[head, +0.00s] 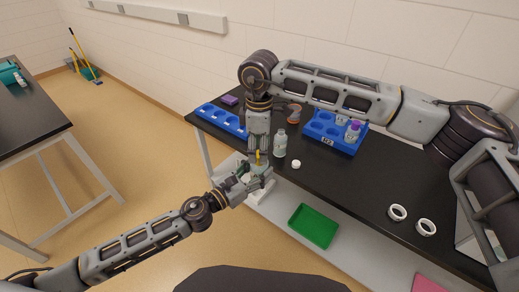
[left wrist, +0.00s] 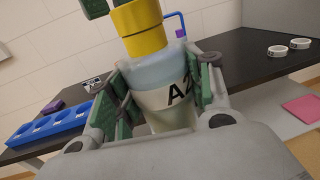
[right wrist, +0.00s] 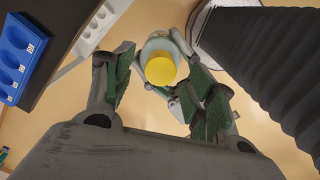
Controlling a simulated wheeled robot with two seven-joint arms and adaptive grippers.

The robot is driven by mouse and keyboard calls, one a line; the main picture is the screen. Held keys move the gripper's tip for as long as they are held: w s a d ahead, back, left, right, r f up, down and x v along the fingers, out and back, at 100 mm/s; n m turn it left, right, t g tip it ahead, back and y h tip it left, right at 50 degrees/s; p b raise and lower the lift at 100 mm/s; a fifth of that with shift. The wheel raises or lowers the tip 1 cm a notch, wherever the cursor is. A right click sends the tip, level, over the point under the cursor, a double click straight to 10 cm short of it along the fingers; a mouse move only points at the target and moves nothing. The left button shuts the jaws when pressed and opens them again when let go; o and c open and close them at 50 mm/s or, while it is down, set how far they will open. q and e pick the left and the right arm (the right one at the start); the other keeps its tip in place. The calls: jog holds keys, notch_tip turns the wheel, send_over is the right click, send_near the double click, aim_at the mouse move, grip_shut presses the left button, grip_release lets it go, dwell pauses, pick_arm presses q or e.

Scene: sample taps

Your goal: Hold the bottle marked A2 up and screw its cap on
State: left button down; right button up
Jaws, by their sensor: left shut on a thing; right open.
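The bottle marked A2 (left wrist: 168,105) is pale and translucent. In the left wrist view it stands between the fingers of my left gripper (left wrist: 160,95), which is shut on its body. A yellow cap (left wrist: 139,30) sits at the top of the bottle; I cannot tell whether it is threaded. My right gripper (right wrist: 157,60) is open above the bottle, its fingers apart on either side of the cap (right wrist: 160,70). In the head view my left gripper (head: 245,180) holds the bottle off the table's front edge, with the yellow cap (head: 258,157) just visible below the right gripper.
Another bottle (head: 280,144) stands on the black table behind the grippers, with a white cap (head: 296,164) lying near it. A second blue rack (head: 215,117) is at left. A green tray (head: 314,227) sits lower down. The table's front right has two white rings (head: 397,212).

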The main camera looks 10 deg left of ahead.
notch_tip(320, 180, up, 11)
dwell(0.6)
jog(key=shift+a+f, duration=0.1)
jog(key=shift+f, duration=0.1)
dwell(0.4)
